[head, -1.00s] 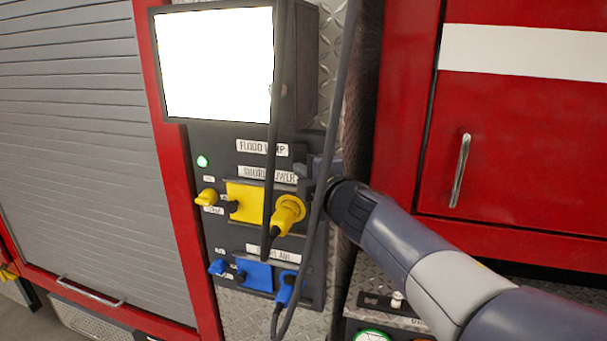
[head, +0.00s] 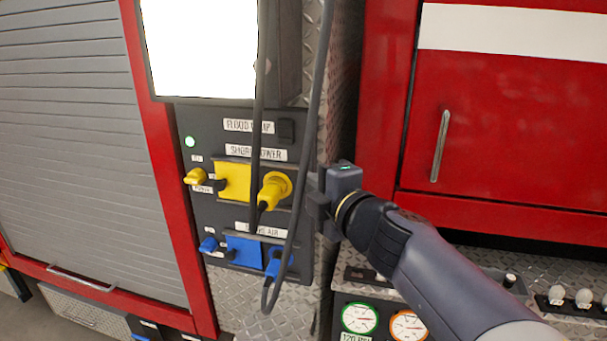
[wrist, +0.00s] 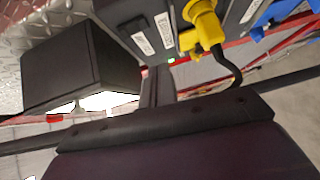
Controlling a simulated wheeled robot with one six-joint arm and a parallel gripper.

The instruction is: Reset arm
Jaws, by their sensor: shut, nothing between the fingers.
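My gripper (head: 318,195) is at the right edge of the dark control panel (head: 205,135), shut and empty. It is to the right of the yellow plug (head: 272,190), which sits in the shore power socket, and apart from it. In the wrist view my gripper's dark fingers (wrist: 157,85) point toward the panel, and the yellow plug (wrist: 203,28) with its cable shows beyond them. A blue plug (head: 277,263) sits in the lower socket. My arm reaches in from the lower right.
Black cables (head: 305,110) hang in front of the panel, close to my gripper's left. A bright screen (head: 198,48) is above. A yellow switch (head: 195,176) and a blue switch (head: 208,244) are at left. A red cabinet door (head: 500,130) and gauges (head: 360,318) are at right.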

